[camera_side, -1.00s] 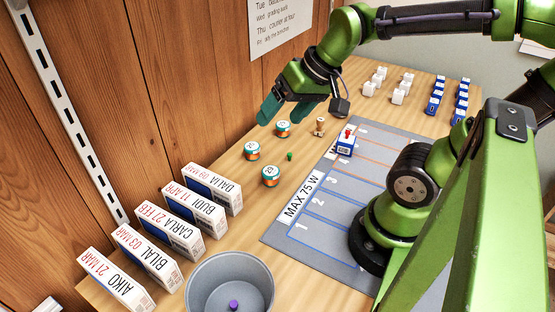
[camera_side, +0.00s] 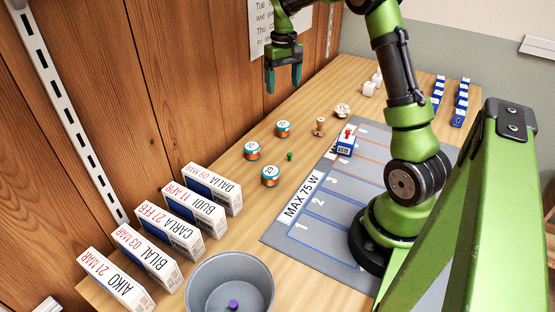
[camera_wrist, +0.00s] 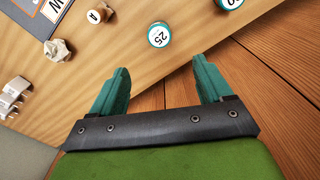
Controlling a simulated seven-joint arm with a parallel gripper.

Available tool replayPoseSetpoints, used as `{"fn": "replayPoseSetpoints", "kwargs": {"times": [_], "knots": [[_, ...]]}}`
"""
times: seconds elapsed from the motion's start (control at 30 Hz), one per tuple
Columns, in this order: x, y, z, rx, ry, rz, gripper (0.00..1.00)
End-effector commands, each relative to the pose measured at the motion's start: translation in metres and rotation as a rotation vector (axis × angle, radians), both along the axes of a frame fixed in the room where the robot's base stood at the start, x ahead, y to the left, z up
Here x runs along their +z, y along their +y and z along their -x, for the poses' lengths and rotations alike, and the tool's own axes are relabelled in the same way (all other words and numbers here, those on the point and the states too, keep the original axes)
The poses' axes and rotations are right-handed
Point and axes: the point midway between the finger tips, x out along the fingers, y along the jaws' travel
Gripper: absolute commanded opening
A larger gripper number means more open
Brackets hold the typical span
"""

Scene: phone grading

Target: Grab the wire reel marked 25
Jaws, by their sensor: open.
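The wire reel marked 25 (camera_wrist: 159,35) shows in the wrist view, beyond my fingertips, with a white top and teal rim. By its place beside the wooden stamp (camera_side: 319,127), it matches the farthest reel in the side view (camera_side: 283,128), where its number is too small to read surely. Two similar reels stand nearer, one on the left (camera_side: 251,151) and one lower (camera_side: 270,176). My gripper (camera_side: 284,90) is open and empty, with teal fingers pointing down near the wooden wall. It also shows in the wrist view (camera_wrist: 160,82), apart from the reels.
A crumpled paper ball (camera_side: 342,110) and a small green peg (camera_side: 289,156) lie near the reels. A grey mat (camera_side: 330,250) bears a blue-white block (camera_side: 345,145). Labelled boxes (camera_side: 180,235) line the wall side, beside a grey bin (camera_side: 230,268).

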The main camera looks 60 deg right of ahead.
Motion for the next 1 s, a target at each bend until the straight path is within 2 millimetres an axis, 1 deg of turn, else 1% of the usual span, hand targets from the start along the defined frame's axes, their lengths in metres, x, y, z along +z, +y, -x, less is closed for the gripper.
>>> {"fn": "replayPoseSetpoints", "kwargs": {"times": [0.03, 0.2, 0.3, 0.4, 0.5, 0.67, 0.77, 0.9, 1.0], "knots": [[-0.011, 0.000, 0.001, 0.000, 0.005, -0.003, 0.79], [-0.049, 0.001, 0.002, -0.003, 0.005, -0.004, 0.79], [-0.070, 0.001, 0.001, -0.002, 0.005, -0.003, 0.79], [-0.087, 0.001, 0.001, -0.002, 0.002, -0.002, 0.79], [-0.098, 0.001, 0.001, -0.002, 0.000, -0.001, 0.79], [-0.108, 0.000, 0.001, -0.003, 0.000, -0.001, 0.79], [-0.121, -0.001, 0.001, -0.003, 0.001, -0.002, 0.79], [-0.143, -0.002, 0.002, -0.003, 0.002, -0.002, 0.79], [-0.152, -0.002, 0.001, -0.003, 0.000, -0.001, 0.79]]}}
